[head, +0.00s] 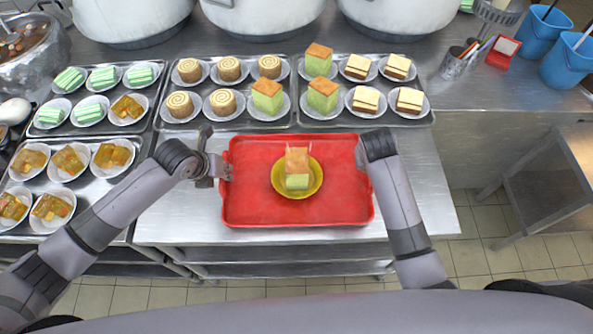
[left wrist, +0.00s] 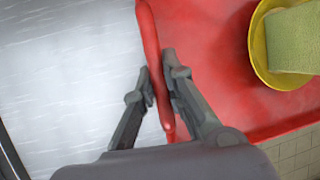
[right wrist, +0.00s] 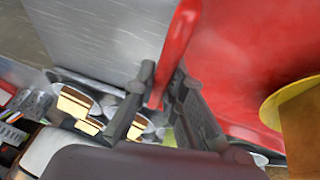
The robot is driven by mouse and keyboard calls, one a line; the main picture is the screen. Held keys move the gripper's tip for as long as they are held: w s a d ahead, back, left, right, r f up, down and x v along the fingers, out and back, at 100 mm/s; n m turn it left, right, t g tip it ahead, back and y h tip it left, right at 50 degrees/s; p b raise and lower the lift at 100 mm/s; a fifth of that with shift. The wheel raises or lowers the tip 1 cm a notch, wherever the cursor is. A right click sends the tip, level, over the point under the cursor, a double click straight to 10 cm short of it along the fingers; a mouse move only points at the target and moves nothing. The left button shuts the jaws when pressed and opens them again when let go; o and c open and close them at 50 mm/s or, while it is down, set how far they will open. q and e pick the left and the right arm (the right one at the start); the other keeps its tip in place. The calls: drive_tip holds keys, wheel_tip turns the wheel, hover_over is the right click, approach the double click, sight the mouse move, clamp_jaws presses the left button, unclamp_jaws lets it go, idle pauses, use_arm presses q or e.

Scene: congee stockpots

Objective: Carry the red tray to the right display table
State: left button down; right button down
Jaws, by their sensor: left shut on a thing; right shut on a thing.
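The red tray (head: 245,205) is in the middle of the head view, over the front of the steel counter. I cannot tell whether it touches the counter. A yellow plate (head: 280,186) on it holds green and brown cake pieces (head: 297,168). My left gripper (head: 226,170) is shut on the tray's left rim; in the left wrist view its fingers (left wrist: 160,90) straddle the red rim (left wrist: 150,45). My right gripper (head: 362,155) is at the tray's right rim, its tips partly hidden by the arm. In the right wrist view its fingers (right wrist: 160,90) close on the red rim (right wrist: 180,40).
Steel trays (head: 240,122) with plated cakes line the counter behind the red tray, below large white pots (head: 265,15). More plated sweets stand at left. At right are blue buckets (head: 570,60), a lower steel table (head: 555,175) and open tiled floor (head: 480,245).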

use_arm(q)
drive_tip(key=shift+a+f+b, duration=0.1)
drive_tip(key=shift+f+b, duration=0.35)
drive_tip(key=shift+f, duration=0.15)
use_arm(e)
drive_tip(key=shift+d+f, duration=0.1)
drive_tip(key=shift+f, duration=0.45)
use_arm(q)
drive_tip(key=c, duration=2)
unclamp_jaws()
drive_tip(key=shift+r, duration=0.1)
use_arm(e)
drive_tip(key=c, duration=2)
unclamp_jaws()
drive_tip(key=shift+r, duration=0.1)
use_arm(q)
drive_tip(key=o, duration=0.3)
use_arm(e)
drive_tip(key=o, duration=0.3)
use_arm(q)
drive_tip(key=shift+o, duration=0.2)
use_arm(e)
drive_tip(key=shift+o, duration=0.2)
